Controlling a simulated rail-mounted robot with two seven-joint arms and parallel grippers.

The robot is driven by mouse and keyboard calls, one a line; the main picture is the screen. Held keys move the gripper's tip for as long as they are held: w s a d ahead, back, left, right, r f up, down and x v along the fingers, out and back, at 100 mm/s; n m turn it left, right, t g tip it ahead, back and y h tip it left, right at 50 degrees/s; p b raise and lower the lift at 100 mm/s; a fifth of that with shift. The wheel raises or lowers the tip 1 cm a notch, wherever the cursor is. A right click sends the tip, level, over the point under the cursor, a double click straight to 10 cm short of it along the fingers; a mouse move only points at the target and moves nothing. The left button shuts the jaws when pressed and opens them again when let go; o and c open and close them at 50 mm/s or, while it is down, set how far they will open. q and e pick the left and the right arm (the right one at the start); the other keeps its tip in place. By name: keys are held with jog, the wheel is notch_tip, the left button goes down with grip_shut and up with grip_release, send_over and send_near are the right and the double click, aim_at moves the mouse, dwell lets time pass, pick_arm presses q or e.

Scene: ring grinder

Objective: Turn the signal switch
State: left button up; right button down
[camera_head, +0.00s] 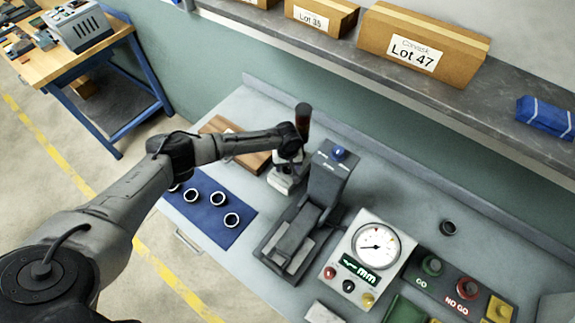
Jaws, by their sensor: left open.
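My left gripper (290,168) is at the end of the arm coming in from the left, pointing down beside the dark grey machine (318,190) on the bench. It is open; its fingers are small here, and what lies between them is hard to see. A dark upright cylinder (303,115) stands right behind my wrist. The machine has a blue knob (339,152) on its top, right of the gripper and apart from it. I cannot tell which part is the signal switch. My right gripper is not in view.
A gauge box (377,246) with small knobs stands right of the machine. A GO / NO GO tray (452,282) is further right. Several rings lie on a blue mat (213,228) at left. A shelf (410,81) with boxes runs behind.

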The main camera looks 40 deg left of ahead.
pick_arm(q)
jog(key=c, duration=0.9)
jog(key=m+p, duration=0.1)
jog(key=m, duration=0.1)
jog(key=shift+m, duration=0.4)
jog(key=m+p, duration=0.1)
jog(key=m, duration=0.3)
jog(key=shift+p, duration=0.4)
jog(key=m, duration=1)
jog(key=shift+m, duration=0.4)
